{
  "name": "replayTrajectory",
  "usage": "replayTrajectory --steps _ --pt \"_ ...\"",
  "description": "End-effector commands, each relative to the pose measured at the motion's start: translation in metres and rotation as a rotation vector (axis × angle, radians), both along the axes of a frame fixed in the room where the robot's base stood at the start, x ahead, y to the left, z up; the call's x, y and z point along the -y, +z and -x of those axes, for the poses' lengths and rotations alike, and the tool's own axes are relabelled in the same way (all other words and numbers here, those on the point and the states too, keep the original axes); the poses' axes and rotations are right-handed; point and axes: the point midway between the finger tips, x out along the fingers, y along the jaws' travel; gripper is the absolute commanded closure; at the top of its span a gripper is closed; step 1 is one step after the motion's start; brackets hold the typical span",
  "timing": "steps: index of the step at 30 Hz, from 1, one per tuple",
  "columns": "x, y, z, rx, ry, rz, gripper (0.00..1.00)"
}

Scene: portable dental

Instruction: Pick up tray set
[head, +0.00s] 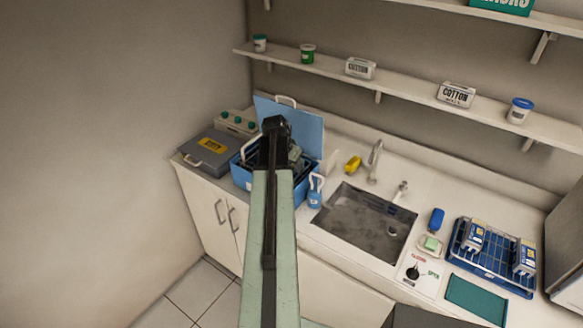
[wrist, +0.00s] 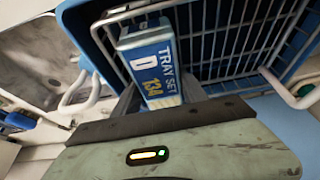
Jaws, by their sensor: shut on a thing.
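A tray set (wrist: 150,65) with a blue and white label reading "TRAY SET D 134" is between my gripper's fingers (wrist: 158,90) in the wrist view. My gripper is shut on it. Around it are the wire basket (wrist: 235,45) and blue wall of an open blue box. In the head view the blue box (head: 240,172) stands on the counter with its lid (head: 308,128) raised. My arm covers much of the box, and the fingers are hard to make out there. I cannot tell whether the tray set touches the basket.
A grey case (head: 205,152) stands left of the box. A spray bottle (head: 315,190), a yellow item (head: 353,164) and the sink (head: 365,225) are to its right. A blue rack (head: 490,280) with two similar packs stands further right. A shelf (head: 410,88) runs above.

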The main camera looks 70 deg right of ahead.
Motion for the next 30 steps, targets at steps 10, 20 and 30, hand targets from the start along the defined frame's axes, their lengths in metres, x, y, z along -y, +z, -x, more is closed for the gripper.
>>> replayTrajectory --steps 10,20,30 --pt "0.000 0.060 0.000 0.000 0.000 0.000 1.00" --pt "0.000 0.107 0.000 0.000 -0.001 0.000 1.00" --pt "0.000 0.104 0.000 0.000 0.000 0.000 1.00"
